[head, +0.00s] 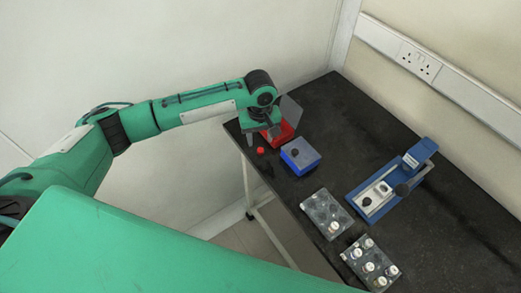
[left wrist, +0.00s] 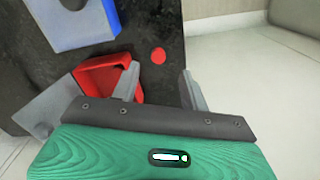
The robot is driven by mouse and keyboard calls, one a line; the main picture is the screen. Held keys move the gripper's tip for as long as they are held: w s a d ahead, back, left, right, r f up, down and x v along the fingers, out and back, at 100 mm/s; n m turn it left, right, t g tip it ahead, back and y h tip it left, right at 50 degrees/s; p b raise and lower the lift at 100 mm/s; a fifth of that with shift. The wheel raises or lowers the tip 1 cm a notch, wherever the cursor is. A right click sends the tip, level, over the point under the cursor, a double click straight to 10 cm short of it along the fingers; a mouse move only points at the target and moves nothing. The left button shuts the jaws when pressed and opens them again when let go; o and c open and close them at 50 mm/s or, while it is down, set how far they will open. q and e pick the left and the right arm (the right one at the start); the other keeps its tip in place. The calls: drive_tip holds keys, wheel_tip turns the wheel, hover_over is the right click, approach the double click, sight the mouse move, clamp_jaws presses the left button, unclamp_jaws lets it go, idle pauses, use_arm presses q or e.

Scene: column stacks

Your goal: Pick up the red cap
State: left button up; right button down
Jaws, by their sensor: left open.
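The red cap (head: 260,150) is a small round red piece lying on the black table near its left edge. In the left wrist view the cap (left wrist: 158,56) lies just beyond the fingertips, roughly between their lines. My left gripper (head: 262,134) is open and empty, pointing down above the table near the cap; its two grey fingers also show in the left wrist view (left wrist: 161,80). The cap is apart from the fingers. My right gripper is in neither view.
A red open box (head: 287,130) stands right beside the left gripper, with a blue box (head: 307,160) near it. A blue-and-white device (head: 371,203) and two clear racks (head: 319,211) (head: 357,262) stand further right. The table's left edge is close to the cap.

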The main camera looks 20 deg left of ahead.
sight(260, 150)
use_arm(q)
drive_tip(key=shift+w+f+p, duration=0.1)
drive_tip(key=shift+f+p, duration=0.45)
drive_tip(key=shift+f, duration=2.2)
clamp_jaws()
